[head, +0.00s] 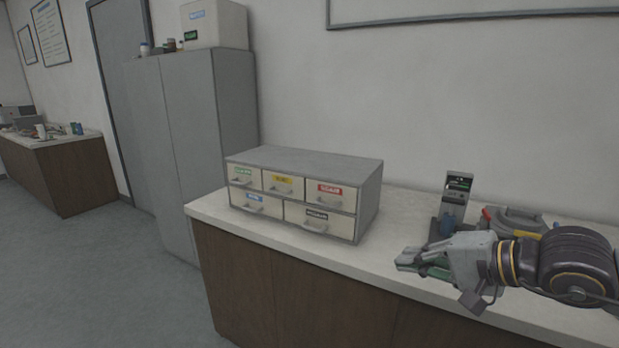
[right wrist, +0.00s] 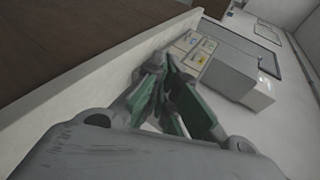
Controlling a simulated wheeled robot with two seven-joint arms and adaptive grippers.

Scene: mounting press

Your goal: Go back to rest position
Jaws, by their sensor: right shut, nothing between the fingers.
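My right gripper (head: 408,262) reaches in from the right in the head view, over the front edge of the counter, in front of the press. Its fingers point left and are shut with nothing between them. The right wrist view shows the green-padded fingers (right wrist: 172,112) close up, with the counter and drawer unit beyond. The mounting press (head: 457,200), a small upright device with a dark display, stands on the counter behind my gripper, its lower part partly hidden. My left gripper is not in view.
A grey drawer unit (head: 305,165) with several labelled, closed drawers stands on the white counter (head: 395,268). A grey and yellow device (head: 515,220) sits right of the press, partly behind my arm. A tall grey cabinet (head: 190,130) stands left. The floor (head: 90,270) at the left is clear.

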